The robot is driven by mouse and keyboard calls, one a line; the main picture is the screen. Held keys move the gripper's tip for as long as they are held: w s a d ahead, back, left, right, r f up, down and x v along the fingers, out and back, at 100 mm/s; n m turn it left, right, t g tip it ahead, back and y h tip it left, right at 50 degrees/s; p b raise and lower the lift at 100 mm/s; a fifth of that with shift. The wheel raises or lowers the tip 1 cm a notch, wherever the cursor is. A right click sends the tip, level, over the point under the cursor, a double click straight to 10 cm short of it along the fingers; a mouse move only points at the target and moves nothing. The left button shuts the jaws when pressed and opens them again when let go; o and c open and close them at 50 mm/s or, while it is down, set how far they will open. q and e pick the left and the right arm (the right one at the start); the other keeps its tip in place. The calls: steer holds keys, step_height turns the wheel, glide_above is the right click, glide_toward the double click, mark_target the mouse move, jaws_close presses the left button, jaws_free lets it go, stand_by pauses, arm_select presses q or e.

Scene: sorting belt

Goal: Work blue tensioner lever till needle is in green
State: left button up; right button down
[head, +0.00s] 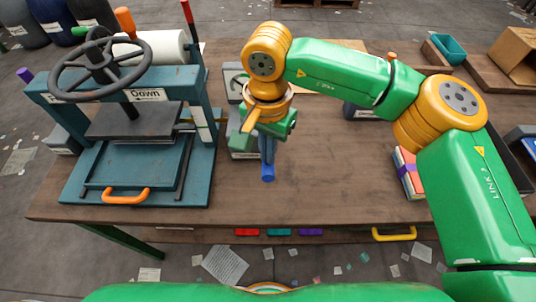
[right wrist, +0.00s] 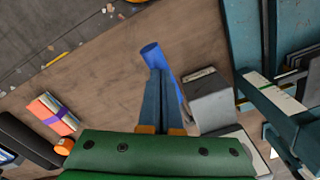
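The blue tensioner lever (head: 268,172) points toward me near the middle of the table, its round end free. In the right wrist view the lever (right wrist: 151,52) runs under and past my fingertips. My right gripper (head: 267,143) is at the lever, with its two blue fingers (right wrist: 160,75) close together along it. The fingers look shut on the lever, just behind its round end. The grey tensioner body (head: 243,146) stands behind, partly hidden by my gripper. A pale dial (head: 236,84) shows behind my wrist; its needle and green zone cannot be made out. My left gripper is not in view.
A teal press (head: 137,205) with a handwheel and orange handle stands at the left. Banded books (head: 408,172) lie to the right, beside my forearm. A teal bin (head: 449,48) is at the back right. Bare tabletop (head: 330,185) lies right of the lever.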

steer(key=shift+f+b, duration=2.75)
steer(key=shift+f, duration=0.4)
steer(key=shift+r, duration=0.15)
step_height(320, 180, up, 14)
steer(key=p, duration=1.1)
